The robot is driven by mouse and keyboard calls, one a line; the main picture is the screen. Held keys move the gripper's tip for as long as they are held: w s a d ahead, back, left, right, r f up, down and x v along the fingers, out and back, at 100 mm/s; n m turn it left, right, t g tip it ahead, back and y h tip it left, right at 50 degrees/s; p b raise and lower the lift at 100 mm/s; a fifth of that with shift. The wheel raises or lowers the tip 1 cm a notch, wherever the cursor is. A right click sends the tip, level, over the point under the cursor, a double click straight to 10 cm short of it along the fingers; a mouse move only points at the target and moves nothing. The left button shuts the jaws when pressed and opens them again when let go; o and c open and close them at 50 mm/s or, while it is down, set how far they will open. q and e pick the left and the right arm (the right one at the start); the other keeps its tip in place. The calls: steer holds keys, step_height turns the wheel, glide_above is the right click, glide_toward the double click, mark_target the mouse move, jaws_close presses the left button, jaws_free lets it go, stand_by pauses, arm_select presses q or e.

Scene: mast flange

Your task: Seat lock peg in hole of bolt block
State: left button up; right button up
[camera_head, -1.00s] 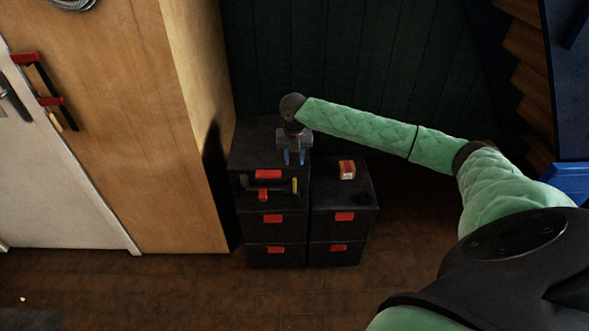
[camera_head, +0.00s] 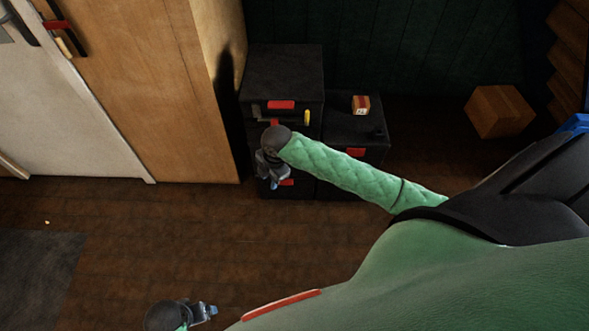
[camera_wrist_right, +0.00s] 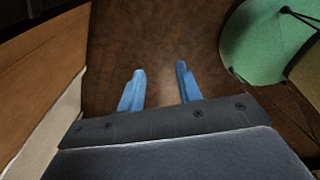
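My right gripper (camera_head: 273,183) hangs in front of the left black drawer stack, fingers pointing down. In the right wrist view the right gripper (camera_wrist_right: 160,72) is open, with only brown floor between its blue fingers. A small yellow upright piece (camera_head: 306,117), possibly the lock peg, shows at the stack's front by the top drawer. A small grey bar (camera_head: 257,111) and a red part sit left of it, possibly the bolt block; my right wrist partly covers this area. No hole can be made out. My left gripper (camera_head: 205,312) is at the bottom edge, away from the drawers; its opening is unclear.
The black drawer stack (camera_head: 284,66) stands beside a wooden cabinet (camera_head: 150,90). A lower black stack (camera_head: 340,126) on its right carries a small orange-red box (camera_head: 361,104). A cardboard box (camera_head: 499,111) lies at the right.

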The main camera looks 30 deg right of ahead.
steer(key=s+a+f+m, duration=0.2)
steer(key=s+a+m, duration=0.15)
steer(key=s, duration=0.25)
steer(key=s+a+f+m, duration=0.3)
steer(key=s+m, duration=0.1)
steer(key=s, duration=0.2)
steer(key=s+f+m, duration=0.1)
steer(key=s+m, duration=0.9)
steer(key=s, duration=0.3)
steer(key=shift+s+d+f+m+h, duration=0.25)
steer(key=shift+d+m+h, duration=0.1)
steer(key=shift+d+h, duration=0.1)
